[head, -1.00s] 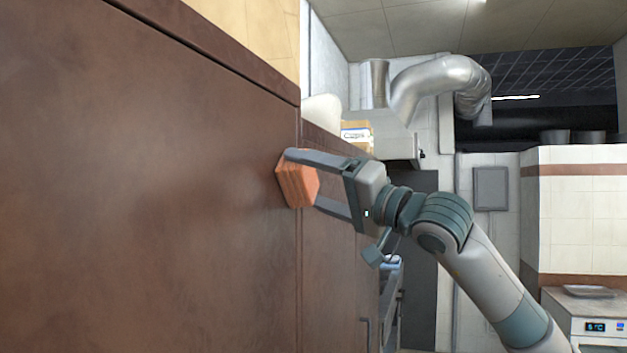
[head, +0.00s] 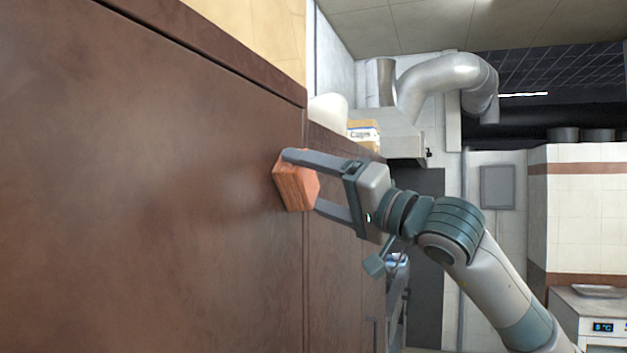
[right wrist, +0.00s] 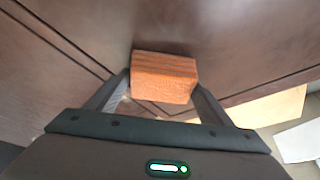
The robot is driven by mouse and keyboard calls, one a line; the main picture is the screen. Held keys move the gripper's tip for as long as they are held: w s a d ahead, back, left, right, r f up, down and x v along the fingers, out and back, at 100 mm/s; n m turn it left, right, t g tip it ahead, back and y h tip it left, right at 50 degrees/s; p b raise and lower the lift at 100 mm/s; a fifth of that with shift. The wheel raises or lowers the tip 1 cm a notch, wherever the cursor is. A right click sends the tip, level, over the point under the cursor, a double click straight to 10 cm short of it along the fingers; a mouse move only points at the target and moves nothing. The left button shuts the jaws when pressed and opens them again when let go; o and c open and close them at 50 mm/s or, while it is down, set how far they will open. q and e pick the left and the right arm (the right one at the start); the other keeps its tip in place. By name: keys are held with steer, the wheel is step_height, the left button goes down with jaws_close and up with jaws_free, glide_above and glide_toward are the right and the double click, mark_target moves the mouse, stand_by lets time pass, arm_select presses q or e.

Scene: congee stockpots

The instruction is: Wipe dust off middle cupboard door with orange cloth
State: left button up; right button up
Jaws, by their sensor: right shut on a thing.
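The orange cloth (head: 294,184) is a folded, block-like pad. My right gripper (head: 301,182) is shut on it, one finger on each side. The cloth's far face is against or very near the brown cupboard door (head: 130,190), close to that door's right edge; I cannot tell for sure that it touches. The door has a faint, hazy, uneven sheen that may be dust. In the right wrist view the cloth (right wrist: 164,78) sits between the fingertips, before the dark door surface (right wrist: 180,22). My left gripper is not in view.
Another brown cupboard panel (head: 340,240) lies right of the door seam. A box (head: 363,134) and a white rounded object (head: 327,110) stand beyond it. A tiled counter block (head: 585,215) is at the far right. Open space lies behind my right arm.

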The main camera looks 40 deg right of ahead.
steer(key=shift+s+a, duration=0.1)
steer(key=shift+a, duration=0.1)
stand_by(0.3)
steer(key=shift+s+d+f+b, duration=0.15)
steer(key=shift+s+d+b, duration=0.2)
steer(key=shift+s+b, duration=0.4)
steer(key=shift+s+d+b, duration=0.45)
steer(key=shift+s+b, duration=0.2)
steer(key=shift+s, duration=0.1)
steer(key=shift+s+d+b, duration=0.4)
steer(key=shift+s+b, duration=0.2)
steer(key=shift+s, duration=0.1)
steer(key=shift+s+d+r, duration=0.2)
steer(key=shift+s, duration=0.25)
